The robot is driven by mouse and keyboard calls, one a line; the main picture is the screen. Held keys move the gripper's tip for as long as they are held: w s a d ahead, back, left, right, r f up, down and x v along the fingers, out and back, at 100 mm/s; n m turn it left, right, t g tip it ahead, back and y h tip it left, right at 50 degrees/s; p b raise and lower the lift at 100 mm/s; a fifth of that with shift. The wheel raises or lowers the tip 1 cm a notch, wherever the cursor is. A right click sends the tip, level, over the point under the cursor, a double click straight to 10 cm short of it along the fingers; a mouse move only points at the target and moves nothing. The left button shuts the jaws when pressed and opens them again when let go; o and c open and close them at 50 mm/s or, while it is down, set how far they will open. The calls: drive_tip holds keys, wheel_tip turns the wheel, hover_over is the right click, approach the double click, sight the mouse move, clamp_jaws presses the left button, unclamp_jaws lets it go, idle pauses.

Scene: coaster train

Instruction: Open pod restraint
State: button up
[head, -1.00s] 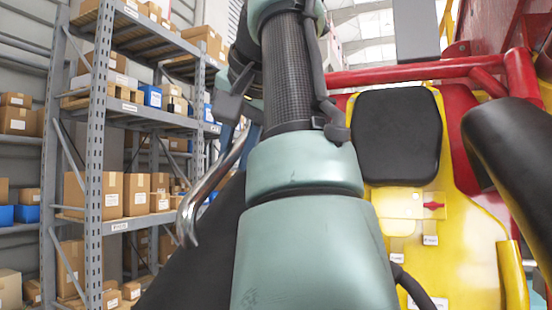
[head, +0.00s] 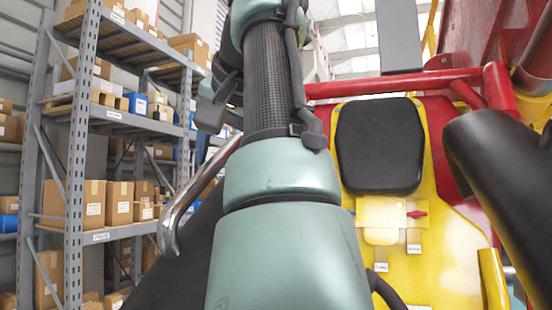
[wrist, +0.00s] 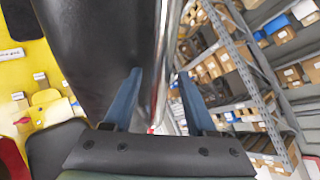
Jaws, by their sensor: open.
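The pod restraint has a curved chrome bar (head: 190,205) beside a dark padded part (head: 165,262) at lower left in the head view. In the wrist view the black part (wrist: 95,50) fills the upper left, and the chrome bar (wrist: 162,60) runs along its edge. My gripper (wrist: 159,75) is open. Its two blue fingers lie on either side of the chrome bar in the picture; I cannot tell whether they touch it. In the head view my arm hides most of the hand. The yellow seat (head: 450,260) has a black headrest (head: 380,145).
A black padded arm (head: 500,165) juts in at the right. A red tube frame (head: 400,82) crosses behind the headrest. Metal shelving (head: 75,165) with cardboard boxes stands at the left. Small labelled tabs and a red tag (head: 417,214) are on the seat.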

drive_tip(key=v, duration=0.7)
drive_tip(key=shift+s, duration=0.15)
drive_tip(key=shift+d+r, duration=0.1)
drive_tip(key=shift+r, duration=0.05)
drive_tip(key=shift+c, duration=0.2)
